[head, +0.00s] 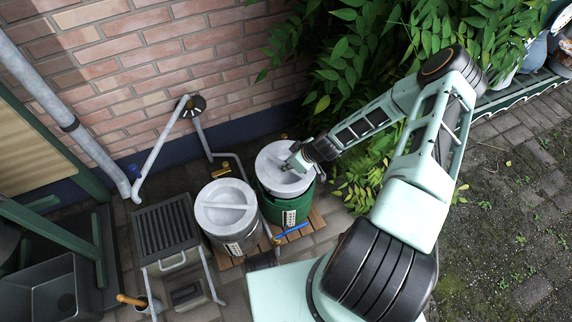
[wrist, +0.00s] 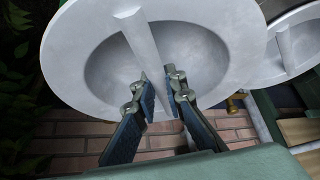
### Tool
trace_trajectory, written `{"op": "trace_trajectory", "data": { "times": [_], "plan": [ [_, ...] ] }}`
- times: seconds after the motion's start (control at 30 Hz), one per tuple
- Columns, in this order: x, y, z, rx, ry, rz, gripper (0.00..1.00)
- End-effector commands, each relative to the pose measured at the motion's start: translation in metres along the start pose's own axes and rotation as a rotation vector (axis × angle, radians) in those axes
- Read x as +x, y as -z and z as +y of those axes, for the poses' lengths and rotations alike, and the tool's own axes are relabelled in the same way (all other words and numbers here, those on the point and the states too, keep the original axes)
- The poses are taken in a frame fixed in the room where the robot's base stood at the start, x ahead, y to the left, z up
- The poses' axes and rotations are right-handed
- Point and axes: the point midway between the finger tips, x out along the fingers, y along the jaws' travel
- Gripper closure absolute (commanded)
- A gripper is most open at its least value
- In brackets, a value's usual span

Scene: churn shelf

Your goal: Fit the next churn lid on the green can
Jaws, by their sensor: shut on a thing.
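A pale grey round lid (head: 270,168) with a bar handle is over the top of the green can (head: 270,204) in the head view. The lid hides the can's mouth, and I cannot tell whether it touches the rim. My gripper (head: 296,163) is shut on the lid's bar. In the wrist view my gripper (wrist: 158,78) has one finger on each side of the bar, and the dished lid (wrist: 82,55) fills most of the upper picture. The green can has a white label on its front.
A grey can (head: 232,238) with its own grey lid (head: 213,214) stands close on the left. Both cans stand on a wooden slatted base (head: 317,222). A brick wall (head: 130,80) and leafy bush (head: 345,70) are behind. A slatted grey stand (head: 167,229) is further left.

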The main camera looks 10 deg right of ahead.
Motion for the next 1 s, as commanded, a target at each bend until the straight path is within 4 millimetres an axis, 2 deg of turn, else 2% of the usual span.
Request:
{"op": "trace_trajectory", "data": {
  "times": [0.33, 1.0],
  "plan": [
    [0.0, 0.001, 0.0, -0.001, -0.001, 0.002, 1.0],
    [0.016, -0.008, 0.001, -0.002, -0.001, 0.002, 1.0]
  ]
}}
